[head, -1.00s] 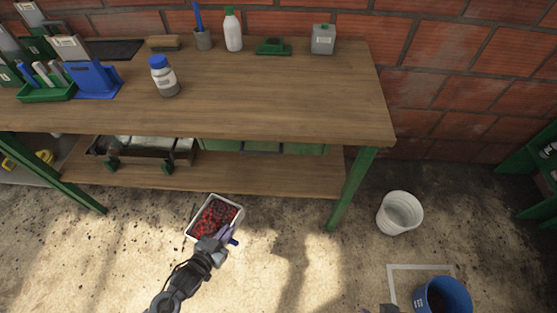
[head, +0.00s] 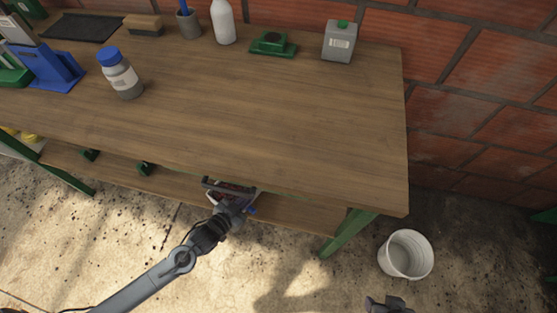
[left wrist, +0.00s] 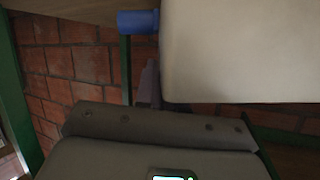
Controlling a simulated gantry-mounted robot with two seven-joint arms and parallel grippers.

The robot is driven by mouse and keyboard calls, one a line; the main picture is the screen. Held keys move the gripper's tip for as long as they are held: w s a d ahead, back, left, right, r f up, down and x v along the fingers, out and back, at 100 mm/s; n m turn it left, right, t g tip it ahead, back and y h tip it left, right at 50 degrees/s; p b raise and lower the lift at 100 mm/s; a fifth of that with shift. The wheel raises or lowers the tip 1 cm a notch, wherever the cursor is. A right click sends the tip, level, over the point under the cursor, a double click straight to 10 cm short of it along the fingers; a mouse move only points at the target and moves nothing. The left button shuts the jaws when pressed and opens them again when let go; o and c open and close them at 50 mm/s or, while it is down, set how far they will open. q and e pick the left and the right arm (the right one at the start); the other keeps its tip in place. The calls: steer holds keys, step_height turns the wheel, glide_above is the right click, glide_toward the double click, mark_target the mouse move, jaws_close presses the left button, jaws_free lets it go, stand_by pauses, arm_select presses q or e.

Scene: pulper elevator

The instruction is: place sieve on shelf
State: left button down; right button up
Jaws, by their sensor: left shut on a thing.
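I cannot tell whether the sieve touches the shelf. Only part of my right gripper (head: 388,305) shows at the bottom edge; its fingers are unclear.
The wooden bench top (head: 270,110) overhangs the lower shelf. A green bench leg (head: 347,232) stands right of the sieve. A white bucket (head: 405,254) is on the floor at right. A blue-capped bottle (head: 121,75) and a grey canister (head: 339,43) stand on the bench.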

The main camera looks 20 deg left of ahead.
arm_select(q)
steer(key=r+b+x, duration=0.1)
steer(key=b+x, duration=0.2)
steer(key=x, duration=0.2)
steer(key=w+r+b+x, duration=0.1)
steer(key=b+x, duration=0.3)
steer(key=x, duration=0.2)
steer(key=r+b+x, duration=0.1)
steer(key=b+x, duration=0.3)
steer(key=x, duration=0.2)
steer(key=shift+w+d+r, duration=0.15)
steer(key=shift+w+d, duration=0.1)
steer(key=shift+w, duration=0.05)
steer(key=shift+f, duration=0.2)
steer(key=shift+s, duration=0.15)
